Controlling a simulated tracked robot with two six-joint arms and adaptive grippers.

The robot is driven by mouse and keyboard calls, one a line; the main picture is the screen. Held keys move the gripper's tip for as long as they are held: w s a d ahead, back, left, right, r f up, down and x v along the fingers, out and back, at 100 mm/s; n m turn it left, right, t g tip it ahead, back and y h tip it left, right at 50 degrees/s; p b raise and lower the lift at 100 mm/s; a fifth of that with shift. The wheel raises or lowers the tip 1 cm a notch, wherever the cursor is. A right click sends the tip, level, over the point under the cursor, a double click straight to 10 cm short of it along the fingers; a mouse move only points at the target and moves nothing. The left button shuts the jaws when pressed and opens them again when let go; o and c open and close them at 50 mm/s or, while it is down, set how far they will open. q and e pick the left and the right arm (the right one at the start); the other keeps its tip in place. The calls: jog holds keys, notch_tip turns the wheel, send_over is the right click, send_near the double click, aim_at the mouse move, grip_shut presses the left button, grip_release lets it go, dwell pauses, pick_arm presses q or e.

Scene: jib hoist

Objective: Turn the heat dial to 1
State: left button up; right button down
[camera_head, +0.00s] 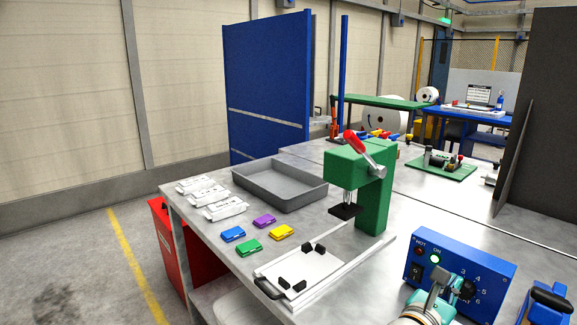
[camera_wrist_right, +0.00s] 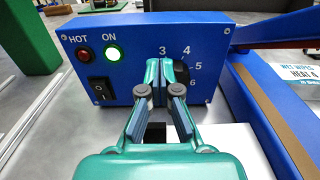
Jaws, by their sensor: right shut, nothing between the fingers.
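The blue control box (camera_head: 490,262) stands at the lower right of the head view, and its front fills the top of the right wrist view (camera_wrist_right: 72,45). Its black heat dial (camera_head: 466,289) is partly covered by my right gripper in the wrist view (camera_wrist_right: 182,74). Numbers 3, 4, 5 and 6 show around the dial; the lower ones and the pointer are hidden. My right gripper (camera_head: 442,283) is shut and empty, its fingertips (camera_wrist_right: 159,72) in front of the box, just left of the visible dial part. I cannot tell whether they touch it. My left gripper is not in view.
The box has a lit green ON lamp (camera_wrist_right: 113,53), a dark red HOT lamp (camera_wrist_right: 83,54) and a rocker switch (camera_wrist_right: 101,89). A blue lever device (camera_head: 545,303) stands close at right. A green press (camera_head: 372,190) and grey tray (camera_head: 280,190) stand farther left.

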jog(key=shift+v, duration=2.45)
jog(key=shift+r, duration=0.25)
